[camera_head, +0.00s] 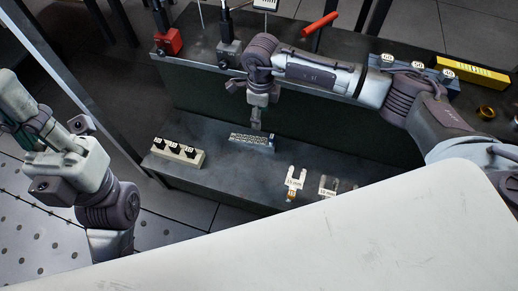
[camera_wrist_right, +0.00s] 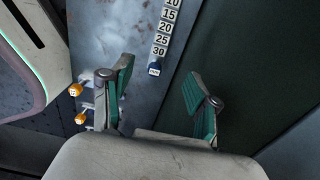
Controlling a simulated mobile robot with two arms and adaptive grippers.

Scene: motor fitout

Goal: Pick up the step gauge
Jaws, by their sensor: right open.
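The step gauge (camera_head: 252,140), a narrow grey bar with a row of pale labels, lies on the lower shelf in the head view. In the right wrist view, the step gauge (camera_wrist_right: 163,40) shows numbers such as 15, 20, 25 and 30 and has a blue end. My right gripper (camera_head: 256,120) points down just above and behind it. In the right wrist view its teal-padded fingers (camera_wrist_right: 158,72) are spread, with the bar's blue end showing in the gap and nothing held. My left gripper (camera_head: 14,135) is at the left edge, away from the shelf; its fingers are not clear.
A beige block with black slots (camera_head: 178,153) lies left of the gauge. Fork-shaped pieces (camera_head: 296,180) lie to its right. A dark vertical panel (camera_head: 330,130) rises behind the lower shelf. The upper bench holds a red block (camera_head: 168,42) and a yellow case (camera_head: 470,74). A white panel covers the foreground.

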